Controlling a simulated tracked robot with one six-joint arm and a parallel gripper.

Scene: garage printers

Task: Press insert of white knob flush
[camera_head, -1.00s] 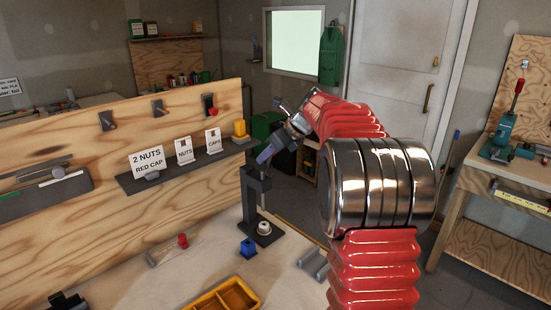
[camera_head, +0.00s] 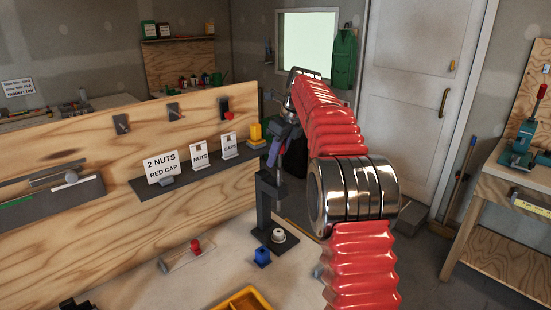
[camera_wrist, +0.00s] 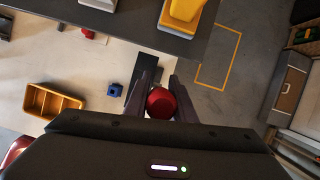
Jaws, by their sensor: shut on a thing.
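The white knob (camera_head: 278,236) sits on the base of a dark upright press (camera_head: 265,205) on the bench, under its head. It looks upright; whether its insert is flush is too small to tell. In the head view my gripper (camera_head: 276,152) is above the press, fingers pointing down. In the wrist view my gripper (camera_wrist: 164,92) is shut on a red rounded piece (camera_wrist: 160,103) between its fingers. I cannot tell whether this piece belongs to the press. The white knob is hidden in the wrist view.
A blue block (camera_head: 262,255) stands in front of the press. A red knob (camera_head: 195,246) on a small stand is left of it, and a yellow tray (camera_head: 243,299) is at the front. A shelf (camera_head: 160,190) with signs and a yellow block (camera_head: 255,132) runs along the plywood panel.

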